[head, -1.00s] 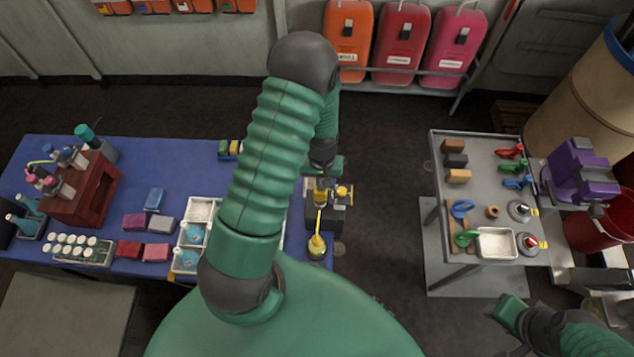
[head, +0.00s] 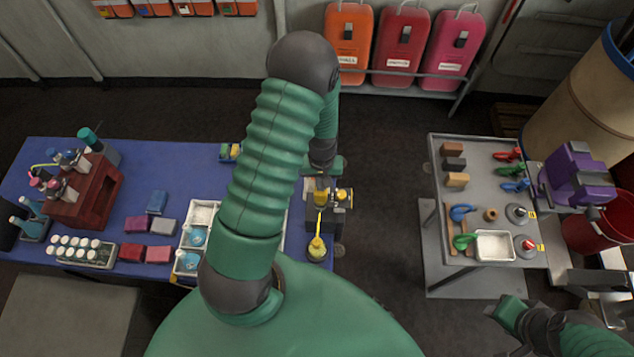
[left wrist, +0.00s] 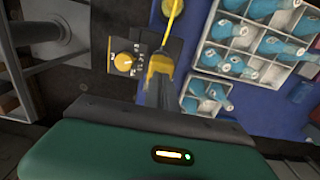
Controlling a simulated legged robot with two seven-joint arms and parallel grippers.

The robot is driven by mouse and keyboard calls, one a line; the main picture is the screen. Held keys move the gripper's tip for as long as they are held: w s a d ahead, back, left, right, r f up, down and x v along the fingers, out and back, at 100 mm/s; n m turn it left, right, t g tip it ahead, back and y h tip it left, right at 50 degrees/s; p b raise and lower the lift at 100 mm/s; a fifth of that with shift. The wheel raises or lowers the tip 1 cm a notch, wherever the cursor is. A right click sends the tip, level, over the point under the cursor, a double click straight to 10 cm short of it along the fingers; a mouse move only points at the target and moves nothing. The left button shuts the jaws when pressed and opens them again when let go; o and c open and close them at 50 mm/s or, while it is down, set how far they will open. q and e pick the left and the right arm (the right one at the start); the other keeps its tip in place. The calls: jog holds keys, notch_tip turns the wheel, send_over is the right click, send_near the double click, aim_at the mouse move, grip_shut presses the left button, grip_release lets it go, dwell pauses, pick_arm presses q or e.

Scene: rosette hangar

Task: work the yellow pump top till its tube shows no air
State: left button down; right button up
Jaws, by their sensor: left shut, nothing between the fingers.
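The yellow pump top (head: 321,198) is on a dark unit at the right end of the blue table. A yellow tube (head: 319,222) runs from it to a round yellow-topped vessel (head: 317,246). Whether the tube holds air is too small to tell. My left gripper (head: 318,181) is shut and empty, right at the pump top. In the left wrist view the pump top (left wrist: 160,64) is just in front of the fingers; contact is unclear. A yellow dial plate (left wrist: 125,64) is beside it. My right gripper (head: 508,312) is at the lower right, away from the pump; its jaws are unclear.
White trays with blue items (head: 192,262) are left of the pump, partly behind my left arm. A red-brown rack (head: 90,195) is at the table's left. A grey cart (head: 480,200) with tools is across a clear floor gap.

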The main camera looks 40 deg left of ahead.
pick_arm(q)
notch_tip(320, 180, up, 8)
jog(key=p, duration=0.5)
jog(key=shift+f, duration=0.2)
dwell(0.8)
